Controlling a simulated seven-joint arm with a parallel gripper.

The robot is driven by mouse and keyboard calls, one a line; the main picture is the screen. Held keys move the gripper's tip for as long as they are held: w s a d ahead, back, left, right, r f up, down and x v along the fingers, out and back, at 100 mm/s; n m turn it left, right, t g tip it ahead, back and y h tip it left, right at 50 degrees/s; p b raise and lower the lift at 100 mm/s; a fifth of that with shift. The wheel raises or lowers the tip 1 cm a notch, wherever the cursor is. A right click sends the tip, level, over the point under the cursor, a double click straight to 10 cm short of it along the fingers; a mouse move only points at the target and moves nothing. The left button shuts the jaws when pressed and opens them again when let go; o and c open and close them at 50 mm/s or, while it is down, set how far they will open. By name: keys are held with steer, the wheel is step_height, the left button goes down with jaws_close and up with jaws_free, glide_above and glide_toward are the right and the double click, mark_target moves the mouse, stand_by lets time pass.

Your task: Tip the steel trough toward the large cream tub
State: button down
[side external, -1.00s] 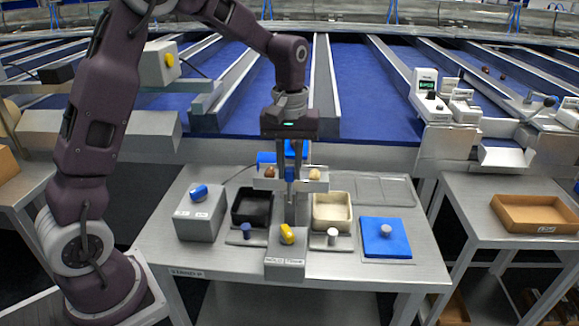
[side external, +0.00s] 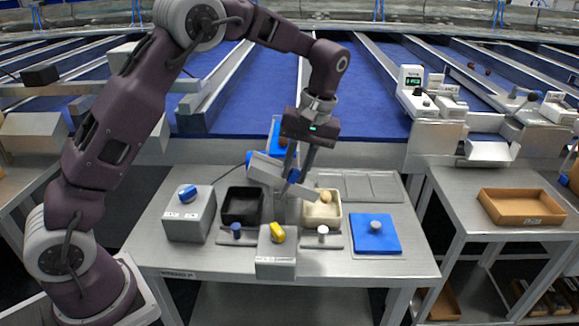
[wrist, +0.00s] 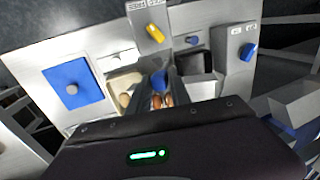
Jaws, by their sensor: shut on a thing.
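The steel trough (side external: 266,168) is tilted in the side view, its right end low over the large cream tub (side external: 310,222) and its left end raised. My gripper (side external: 291,178) is slanted and shut on the trough's blue knob (side external: 295,175); the knob also shows between the fingers in the wrist view (wrist: 159,80). A pale date (side external: 326,197) is at the cream tub's back; I cannot tell whether it rests inside. In the wrist view the cream tub (wrist: 115,80) is partly hidden by the trough. The fingers hide part of the trough.
A black tub (side external: 229,218) stands left of the trough's post. A grey box with a blue knob (side external: 188,194), a yellow knob (side external: 278,232) and a blue pad (side external: 375,236) are around. A blue piece holding something brown (side external: 283,142) stands behind. The shallow tray area at back right looks empty.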

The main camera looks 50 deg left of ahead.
steer(key=shift+w+d+f, duration=0.75)
steer(key=shift+d+f, duration=0.15)
steer(key=shift+f, duration=0.1)
steer(key=shift+w+d, duration=0.2)
steer(key=shift+d, duration=0.1)
steer(key=c, duration=1.3)
jaws_free()
steer(key=shift+w, duration=0.1)
steer(key=shift+a, duration=0.1)
steer(key=v, duration=0.7)
